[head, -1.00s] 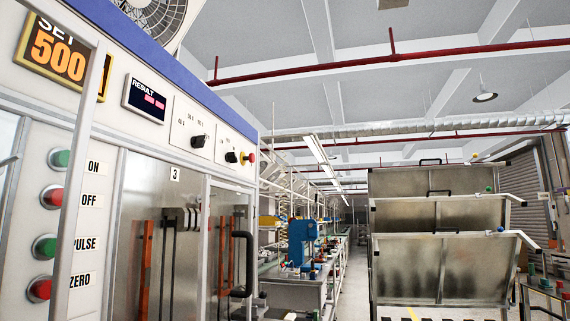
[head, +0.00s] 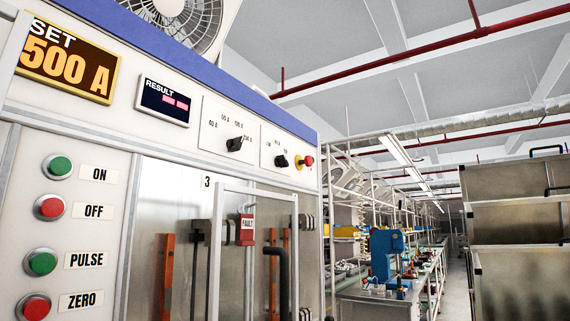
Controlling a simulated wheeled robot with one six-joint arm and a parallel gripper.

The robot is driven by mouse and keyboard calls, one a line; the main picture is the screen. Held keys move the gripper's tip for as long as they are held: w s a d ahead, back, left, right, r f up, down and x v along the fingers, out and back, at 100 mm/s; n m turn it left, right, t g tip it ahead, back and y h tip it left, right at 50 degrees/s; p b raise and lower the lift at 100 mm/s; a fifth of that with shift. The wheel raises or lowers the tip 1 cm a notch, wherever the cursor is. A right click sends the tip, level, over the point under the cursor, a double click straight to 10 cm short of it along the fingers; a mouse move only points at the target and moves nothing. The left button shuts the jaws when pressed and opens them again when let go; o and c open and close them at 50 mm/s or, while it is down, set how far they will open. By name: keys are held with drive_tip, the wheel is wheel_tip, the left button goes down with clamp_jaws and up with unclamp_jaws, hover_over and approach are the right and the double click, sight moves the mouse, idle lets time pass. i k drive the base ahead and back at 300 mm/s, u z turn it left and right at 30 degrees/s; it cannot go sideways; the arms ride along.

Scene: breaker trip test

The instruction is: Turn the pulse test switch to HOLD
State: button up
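The test panel (head: 100,140) fills the left of the head view. It carries two black rotary switches. The left rotary switch (head: 235,144) has current labels around it. The right rotary switch (head: 281,160) has small labels above it that are too small to read with certainty, so I cannot tell its position or confirm it as the pulse test switch. A red emergency-type button (head: 308,160) sits just right of it. A green button (head: 42,263) is labelled PULSE. My gripper is not in view.
A SET display (head: 65,63) reads 500 A; a RESULT display (head: 164,103) is beside it. ON, OFF and ZERO buttons line the left column. A silver frame (head: 218,240) stands before the bay. Metal bins (head: 515,230) stand right of the aisle.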

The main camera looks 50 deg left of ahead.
sight(280, 162)
drive_tip(key=u, duration=0.55)
drive_tip(key=i, duration=0.65)
drive_tip(key=u, duration=0.7)
